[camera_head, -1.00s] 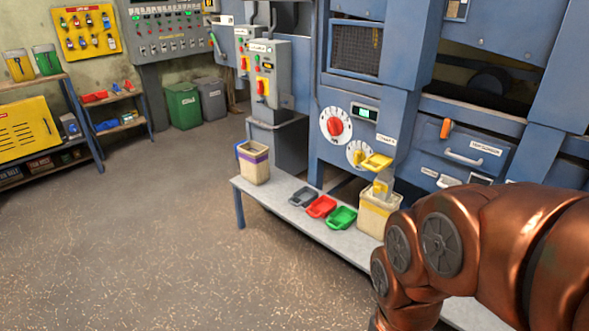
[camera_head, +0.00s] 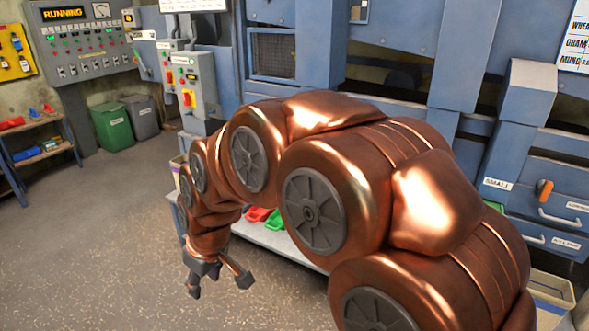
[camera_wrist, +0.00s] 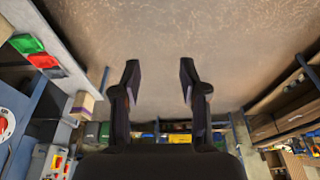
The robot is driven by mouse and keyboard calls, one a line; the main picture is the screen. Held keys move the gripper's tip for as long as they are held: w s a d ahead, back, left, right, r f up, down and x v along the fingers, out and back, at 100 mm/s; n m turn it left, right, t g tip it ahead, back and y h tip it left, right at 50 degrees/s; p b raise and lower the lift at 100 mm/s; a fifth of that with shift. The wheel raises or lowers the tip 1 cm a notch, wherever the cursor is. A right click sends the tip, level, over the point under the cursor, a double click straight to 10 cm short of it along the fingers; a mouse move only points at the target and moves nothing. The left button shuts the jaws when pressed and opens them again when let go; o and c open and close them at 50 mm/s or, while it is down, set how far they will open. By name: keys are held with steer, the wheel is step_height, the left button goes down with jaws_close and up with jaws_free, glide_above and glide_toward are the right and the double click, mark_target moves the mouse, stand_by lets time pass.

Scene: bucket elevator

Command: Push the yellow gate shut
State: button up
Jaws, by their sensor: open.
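The yellow gate does not show in either view now; my arm covers much of the machine's front in the head view. My gripper (camera_head: 219,286) hangs over the open floor in front of the bench, pointing down, with its fingers apart and nothing between them. In the wrist view my gripper (camera_wrist: 158,74) is also open and empty, with bare floor beyond the fingertips. The blue machine (camera_head: 395,45) stands behind my arm. Part of its dial (camera_wrist: 6,124) shows at the left edge of the wrist view.
The grey bench (camera_head: 268,238) carries a red scoop (camera_head: 258,214) and a green scoop (camera_head: 276,219), partly behind my arm. A cream bucket (camera_wrist: 82,104) is near the bench end. Green (camera_head: 112,127) and grey (camera_head: 142,118) bins stand farther back.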

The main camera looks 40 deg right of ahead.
steer(key=w+d+f+n+t+h+b, duration=0.1)
steer(key=w+d+f+t, duration=0.15)
steer(key=w+d, duration=0.65)
steer(key=w+d+f+n+t+h+b, duration=0.1)
steer(key=w+d+t, duration=0.25)
steer(key=w, duration=1.05)
steer(key=w+d+f+n+t+h+b, duration=0.1)
steer(key=w+d+t+h, duration=0.1)
steer(key=w+d, duration=0.75)
steer(key=w+d+f+t+h+b, duration=0.1)
steer(key=w+d+f+h, duration=0.15)
steer(key=d, duration=0.55)
steer(key=w+d+f+t+h, duration=0.1)
steer(key=w+d+f+h, duration=0.15)
steer(key=d, duration=0.55)
steer(key=s+d+f+n+h+b, duration=0.1)
steer(key=s+d+f+h, duration=0.2)
steer(key=d, duration=0.5)
steer(key=s+d+f+n+h, duration=0.15)
steer(key=d+h, duration=0.25)
steer(key=d, duration=0.4)
steer(key=shift+g, duration=0.3)
steer(key=x, duration=0.2)
steer(key=r+x, duration=0.1)
steer(key=x, duration=0.1)
steer(key=p+x, duration=0.1)
steer(key=x, duration=0.2)
steer(key=shift+s+d+r, duration=0.2)
steer(key=shift+w, duration=0.1)
